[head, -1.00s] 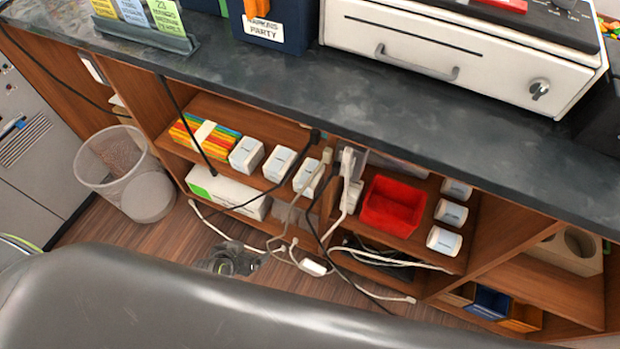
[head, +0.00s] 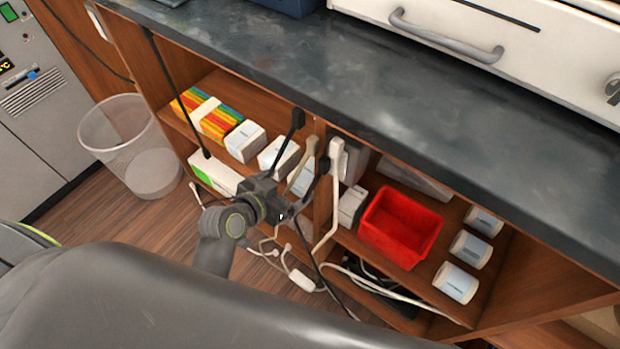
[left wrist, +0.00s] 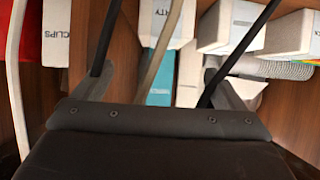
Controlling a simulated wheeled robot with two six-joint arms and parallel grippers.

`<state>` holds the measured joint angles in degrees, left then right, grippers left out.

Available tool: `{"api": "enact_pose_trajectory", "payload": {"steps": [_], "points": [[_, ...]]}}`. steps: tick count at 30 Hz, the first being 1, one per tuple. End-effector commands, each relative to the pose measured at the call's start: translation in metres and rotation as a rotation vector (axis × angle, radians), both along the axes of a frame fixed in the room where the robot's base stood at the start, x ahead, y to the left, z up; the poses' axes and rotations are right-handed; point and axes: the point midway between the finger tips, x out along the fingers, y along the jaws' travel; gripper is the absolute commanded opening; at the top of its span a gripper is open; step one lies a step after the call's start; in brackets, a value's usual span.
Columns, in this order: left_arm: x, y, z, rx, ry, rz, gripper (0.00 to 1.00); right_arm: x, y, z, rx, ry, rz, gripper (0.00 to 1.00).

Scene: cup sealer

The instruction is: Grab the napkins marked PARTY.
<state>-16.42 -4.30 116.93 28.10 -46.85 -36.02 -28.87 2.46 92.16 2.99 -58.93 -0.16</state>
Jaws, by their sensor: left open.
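A white box (left wrist: 158,24) at the top of the left wrist view has a label reading "...RTY", its start cut off. A teal item (left wrist: 160,85) with small lettering is below it, between my fingers. In the head view, three white boxes (head: 245,141) stand on the upper left shelf; their lettering is too small to read. My left gripper (head: 268,198) is in front of that shelf, below the boxes. My right gripper is not in view.
Cables and white plugs (head: 335,165) hang before the shelves. A red bin (head: 402,225) sits right of the divider, beside a white "CLIPS" box (left wrist: 70,35). The dark counter (head: 300,60) overhangs the shelves.

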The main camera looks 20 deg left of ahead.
Motion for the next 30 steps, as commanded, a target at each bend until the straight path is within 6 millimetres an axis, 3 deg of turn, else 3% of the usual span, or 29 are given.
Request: {"api": "enact_pose_trajectory", "payload": {"steps": [7,30], "points": [[0.040,-0.014,-0.025,0.000,0.000,0.000,0.92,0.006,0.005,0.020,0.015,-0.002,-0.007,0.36],[0.094,-0.030,-0.059,0.001,0.001,0.001,0.92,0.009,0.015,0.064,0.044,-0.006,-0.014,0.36]]}}
